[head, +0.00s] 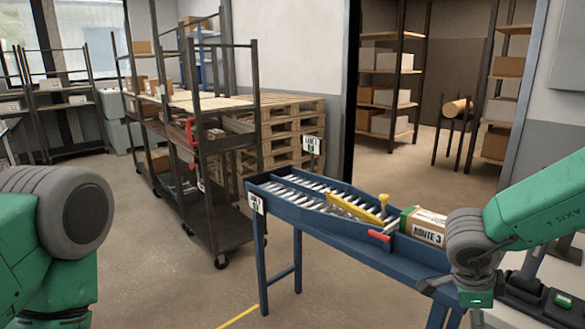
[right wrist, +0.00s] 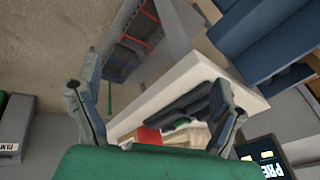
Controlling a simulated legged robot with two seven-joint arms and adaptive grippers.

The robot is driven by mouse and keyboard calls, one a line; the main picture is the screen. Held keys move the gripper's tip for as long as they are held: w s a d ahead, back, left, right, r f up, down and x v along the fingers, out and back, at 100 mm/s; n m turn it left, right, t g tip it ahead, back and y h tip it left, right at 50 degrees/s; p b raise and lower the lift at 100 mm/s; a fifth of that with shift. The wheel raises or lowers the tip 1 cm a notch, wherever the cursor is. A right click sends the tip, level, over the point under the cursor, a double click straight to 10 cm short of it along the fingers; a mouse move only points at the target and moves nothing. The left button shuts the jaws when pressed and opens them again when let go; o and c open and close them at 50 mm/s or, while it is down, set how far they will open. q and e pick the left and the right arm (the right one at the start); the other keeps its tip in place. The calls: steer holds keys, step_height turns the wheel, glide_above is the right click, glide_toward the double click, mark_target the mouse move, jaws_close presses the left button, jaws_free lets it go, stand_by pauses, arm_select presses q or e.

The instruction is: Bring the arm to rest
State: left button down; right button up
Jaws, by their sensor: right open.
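My right arm comes in from the right in the head view, its grey wrist over the right end of the blue conveyor (head: 330,232). Its fingers do not show clearly there. In the right wrist view my right gripper (right wrist: 155,100) has its two fingers wide apart, with nothing held between them. Beyond the fingers are a white panel edge (right wrist: 205,72) and a dark object (right wrist: 185,110). My left arm shows at the lower left of the head view; its gripper is out of the picture.
A cardboard box marked ROUTE 3 (head: 425,232) sits on the conveyor beside a yellow bar (head: 357,213) and red handle (head: 379,235). A dark cart (head: 222,215) and pallets (head: 290,135) stand behind. Dark equipment (head: 535,300) is at lower right. The floor between left arm and conveyor is clear.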

steer(key=s+a+f+n+t, duration=0.2)
steer(key=s+a+f+n, duration=0.1)
steer(key=s+f+n, duration=0.3)
steer(key=s+a+f+n+t, duration=0.1)
steer(key=s+a+f+n, duration=0.25)
steer(key=f+n, duration=0.45)
arm_select(q)
steer(key=shift+a+f, duration=0.2)
steer(key=shift+a, duration=0.25)
arm_select(e)
steer(key=s+f+n+g+y, duration=0.2)
steer(key=s+f+n, duration=0.1)
steer(key=s, duration=0.6)
steer(key=s+a+f+n+g+y, duration=0.1)
steer(key=s+f+n+y, duration=0.1)
steer(key=s+n, duration=0.4)
steer(key=s+f, duration=0.1)
steer(key=s, duration=0.2)
steer(key=shift+s+a+f+g, duration=0.15)
steer(key=shift+a+f+g, duration=0.1)
steer(key=shift+g, duration=0.15)
arm_select(q)
steer(key=shift+a, duration=0.1)
arm_select(e)
steer(key=shift+a+r, duration=0.1)
